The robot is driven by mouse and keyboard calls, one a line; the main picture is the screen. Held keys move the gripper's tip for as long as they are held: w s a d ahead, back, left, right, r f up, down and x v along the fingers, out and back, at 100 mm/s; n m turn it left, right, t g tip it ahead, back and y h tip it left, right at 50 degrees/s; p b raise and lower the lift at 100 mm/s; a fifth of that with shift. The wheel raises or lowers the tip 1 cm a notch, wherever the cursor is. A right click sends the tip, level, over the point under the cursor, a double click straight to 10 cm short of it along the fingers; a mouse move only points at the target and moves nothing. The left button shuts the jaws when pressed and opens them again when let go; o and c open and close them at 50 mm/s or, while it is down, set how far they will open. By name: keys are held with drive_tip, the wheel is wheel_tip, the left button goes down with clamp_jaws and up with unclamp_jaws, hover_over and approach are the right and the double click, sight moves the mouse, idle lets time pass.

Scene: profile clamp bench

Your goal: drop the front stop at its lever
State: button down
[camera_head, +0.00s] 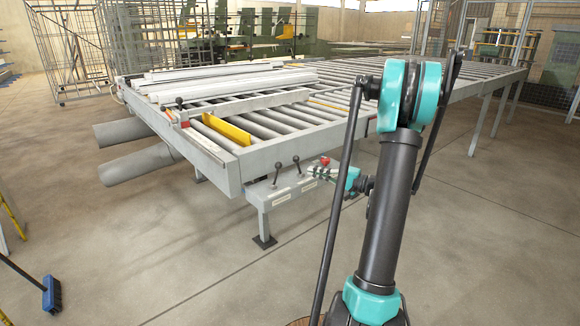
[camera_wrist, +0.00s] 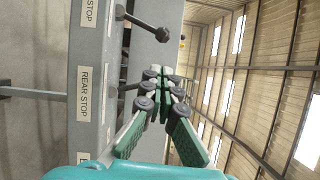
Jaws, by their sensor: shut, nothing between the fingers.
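A grey control panel (camera_head: 282,192) on the table's front corner carries two black-knobbed levers. The left lever (camera_head: 276,174) and the right lever (camera_head: 298,165) both stand up. In the wrist view, one lever (camera_wrist: 148,26) is beside a label (camera_wrist: 89,12) reading "STOP", its first word cut off. The other lever (camera_wrist: 128,87) is beside the "REAR STOP" label (camera_wrist: 83,93), its end hidden by my fingers. My gripper (camera_head: 312,171) is shut and empty, right of both levers in the head view. Its fingertips (camera_wrist: 164,76) overlap the rear stop lever; contact is unclear.
A red button (camera_head: 324,160) is just above my gripper. A yellow plate (camera_head: 227,130) stands among the rollers of the table (camera_head: 240,165), with pale profiles (camera_head: 230,75) behind it. Two grey pipes (camera_head: 130,170) jut out at left. A blue broom (camera_head: 52,294) is on the open floor.

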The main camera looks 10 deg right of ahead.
sight(276, 175)
drive_tip(key=x, duration=1)
drive_tip(key=shift+r, duration=0.1)
idle(0.3)
drive_tip(key=shift+s+a+r+n, duration=0.15)
drive_tip(key=shift+a+n, duration=0.1)
drive_tip(key=shift+n, duration=0.05)
drive_tip(key=shift+a+r+g, duration=0.1)
drive_tip(key=shift+g, duration=0.2)
drive_tip(key=s+a+r+n+h, duration=0.1)
drive_tip(key=s+a+n+h, duration=0.2)
drive_tip(key=a+n, duration=0.2)
drive_tip(key=shift+r+n, duration=0.4)
drive_tip(key=shift+n, duration=0.1)
idle(0.5)
